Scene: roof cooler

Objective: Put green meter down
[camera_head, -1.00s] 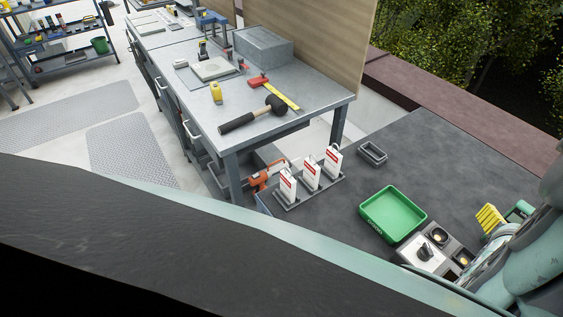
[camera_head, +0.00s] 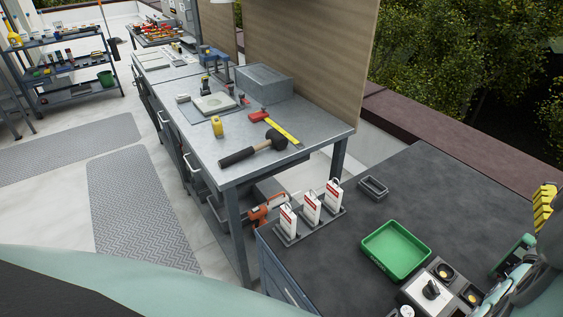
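A green object (camera_head: 512,257), which may be the green meter, shows at the right edge beside my arm. Its face is hidden, and I cannot tell whether it is held or rests on the dark counter (camera_head: 420,200). My gripper is at the right edge, largely cut off and overlapped by my arm, so its fingers cannot be made out. A yellow piece with dark stripes (camera_head: 543,206) stands above the green object; I cannot tell whether it is part of my arm. An empty green tray (camera_head: 396,250) lies on the counter, left of the green object.
A grey panel with round black knobs (camera_head: 437,288) is near the tray. White-red tags (camera_head: 311,207) stand in a rack at the counter's left end, near a small grey tray (camera_head: 373,187). The counter's back is clear.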

